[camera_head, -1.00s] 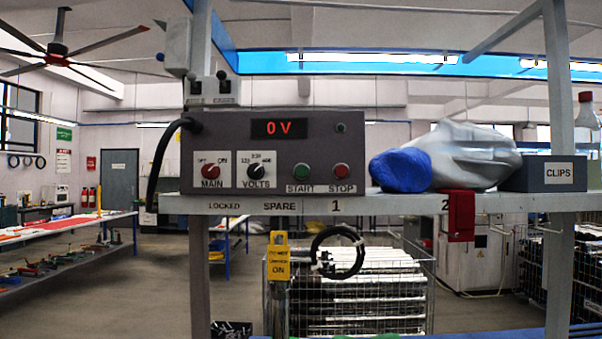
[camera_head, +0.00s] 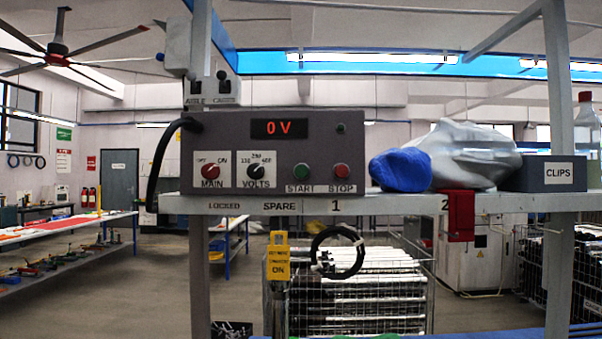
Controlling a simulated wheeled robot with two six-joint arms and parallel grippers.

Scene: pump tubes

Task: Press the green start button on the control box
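The grey control box (camera_head: 317,143) stands on the shelf, left of the middle in the head view. Its display (camera_head: 279,128) reads 0 V in red. The green start button (camera_head: 301,171) is on the lower front, above the label START. The red stop button (camera_head: 342,171) is to its right. To the left are the red MAIN knob (camera_head: 210,171) and the black VOLTS knob (camera_head: 256,171). Neither of my grippers shows in this view, and nothing covers the buttons.
On the shelf (camera_head: 390,204), right of the box, lie a blue bundle (camera_head: 401,170), a silver wrapped bundle (camera_head: 470,153) and the CLIPS box (camera_head: 545,174). A red piece (camera_head: 461,215) hangs at the shelf edge. Uprights flank the shelf.

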